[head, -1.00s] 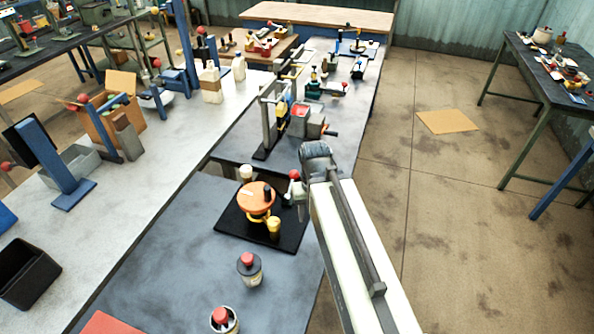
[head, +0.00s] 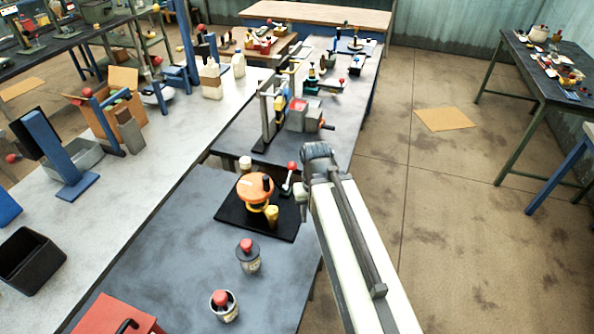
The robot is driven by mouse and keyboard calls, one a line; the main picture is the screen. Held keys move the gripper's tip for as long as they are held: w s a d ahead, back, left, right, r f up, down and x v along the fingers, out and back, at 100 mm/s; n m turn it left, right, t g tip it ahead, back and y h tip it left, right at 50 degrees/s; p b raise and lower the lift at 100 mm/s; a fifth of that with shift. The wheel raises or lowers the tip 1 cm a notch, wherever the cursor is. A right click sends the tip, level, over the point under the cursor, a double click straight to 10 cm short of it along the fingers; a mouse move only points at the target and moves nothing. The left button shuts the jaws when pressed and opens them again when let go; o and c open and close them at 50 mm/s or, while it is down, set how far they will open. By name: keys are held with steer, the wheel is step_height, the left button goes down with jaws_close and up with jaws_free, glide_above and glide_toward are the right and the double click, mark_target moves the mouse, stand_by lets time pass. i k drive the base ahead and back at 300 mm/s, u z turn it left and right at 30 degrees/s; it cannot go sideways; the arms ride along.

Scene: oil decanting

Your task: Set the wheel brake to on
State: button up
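An orange wheel (head: 255,187) with a dark knob sits on a black base plate (head: 231,212) on the near grey table. A yellow part (head: 271,213) is at its front. A lever with a red knob (head: 292,165) stands at the plate's right rear and leans slightly; I take it to be the wheel brake, but no marking is readable. My gripper (head: 303,198) points down at the plate's right edge, just right of the lever. A narrow gap seems to show between them. The fingers are small and partly hidden by my arm, so their opening is unclear.
A pale-topped post (head: 245,164) stands behind the wheel. Two red-capped containers (head: 248,256) (head: 224,305) stand in front, with a red box (head: 115,318) at the near left. A grey machine (head: 304,116) is farther back. Open floor lies to the right.

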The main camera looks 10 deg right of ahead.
mark_target(292, 166)
steer(key=k, duration=0.85)
steer(key=u, duration=2.65)
steer(key=k, duration=1.3)
steer(key=z, duration=1.2)
steer(key=i, duration=0.95)
steer(key=u, duration=0.1)
